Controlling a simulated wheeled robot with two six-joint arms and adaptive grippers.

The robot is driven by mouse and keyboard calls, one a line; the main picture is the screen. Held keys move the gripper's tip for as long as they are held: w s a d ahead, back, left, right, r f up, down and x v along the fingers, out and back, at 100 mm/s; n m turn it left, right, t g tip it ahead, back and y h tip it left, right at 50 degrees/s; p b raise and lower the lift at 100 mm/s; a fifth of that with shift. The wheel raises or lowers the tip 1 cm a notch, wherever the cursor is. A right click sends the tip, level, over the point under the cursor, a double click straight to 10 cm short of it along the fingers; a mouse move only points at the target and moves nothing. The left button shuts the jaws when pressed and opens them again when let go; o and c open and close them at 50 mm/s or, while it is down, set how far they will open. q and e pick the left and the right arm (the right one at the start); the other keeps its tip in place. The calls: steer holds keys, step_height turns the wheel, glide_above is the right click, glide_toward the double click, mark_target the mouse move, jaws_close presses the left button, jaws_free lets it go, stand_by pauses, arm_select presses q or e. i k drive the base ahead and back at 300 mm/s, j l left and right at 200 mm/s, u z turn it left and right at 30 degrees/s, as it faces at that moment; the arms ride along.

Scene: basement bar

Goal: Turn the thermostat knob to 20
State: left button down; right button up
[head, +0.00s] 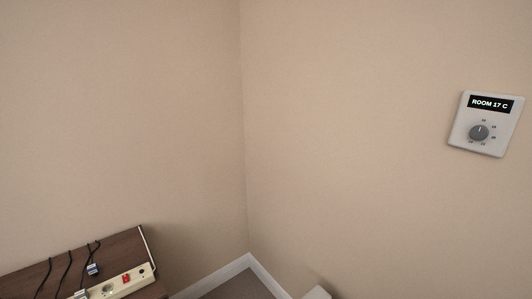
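The thermostat (461,137) is a pale square plate on the right-hand wall, near the right edge of the head view. Its dark display (490,104) reads "ROOM 17 C". Below the display is a round grey knob (479,132) with small numbers around it. The numbers are too small to read surely, and I cannot tell which one the knob points to. Neither of my grippers shows in the head view, and nothing touches the knob.
A brown wooden surface (122,249) at the lower left carries a cream power strip (136,281) with a red switch and several black cables. Two beige walls meet in a corner with white skirting. A white object (317,293) shows at the bottom edge. The wall around the thermostat is clear.

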mark_target(479, 132)
steer(key=z, duration=1.35)
steer(key=j+u, duration=0.3)
